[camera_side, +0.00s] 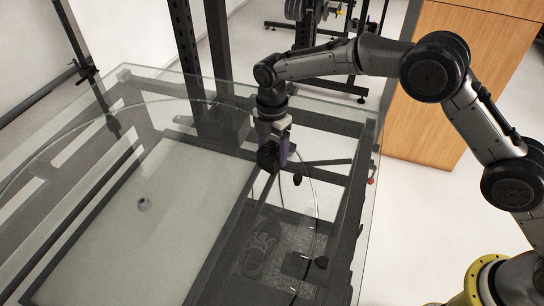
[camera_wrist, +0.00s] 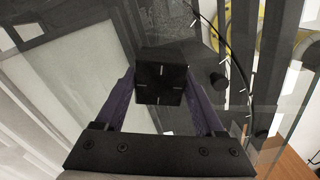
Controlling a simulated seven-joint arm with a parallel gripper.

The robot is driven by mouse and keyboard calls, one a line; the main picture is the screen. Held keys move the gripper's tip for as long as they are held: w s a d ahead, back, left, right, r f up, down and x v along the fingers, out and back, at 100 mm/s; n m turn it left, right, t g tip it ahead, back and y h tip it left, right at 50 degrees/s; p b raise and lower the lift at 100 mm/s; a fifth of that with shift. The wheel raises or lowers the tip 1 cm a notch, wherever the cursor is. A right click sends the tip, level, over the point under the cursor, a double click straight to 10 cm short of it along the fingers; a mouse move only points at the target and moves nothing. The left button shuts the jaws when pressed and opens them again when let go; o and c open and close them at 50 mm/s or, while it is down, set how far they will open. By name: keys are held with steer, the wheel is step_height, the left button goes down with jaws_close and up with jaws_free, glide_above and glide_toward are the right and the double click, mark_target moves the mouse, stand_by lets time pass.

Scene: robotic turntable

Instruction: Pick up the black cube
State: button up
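The black cube (camera_wrist: 161,92) is in the middle of the wrist view, between the two purple fingers of my gripper (camera_wrist: 161,78). It has thin light marks on its near face. One finger stands on each side, very close to it. I cannot tell whether the fingers touch it. In the side view my gripper (camera_side: 275,155) points down over the glass table, and the dark cube (camera_side: 267,158) shows at its fingertips, partly hidden. I cannot tell whether the cube rests on the glass.
A glass table (camera_side: 345,125) with a dark frame underneath spans the work area. A wooden cabinet (camera_side: 440,100) stands behind.

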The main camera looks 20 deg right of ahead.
steer(key=c, duration=1)
steer(key=shift+r, duration=0.2)
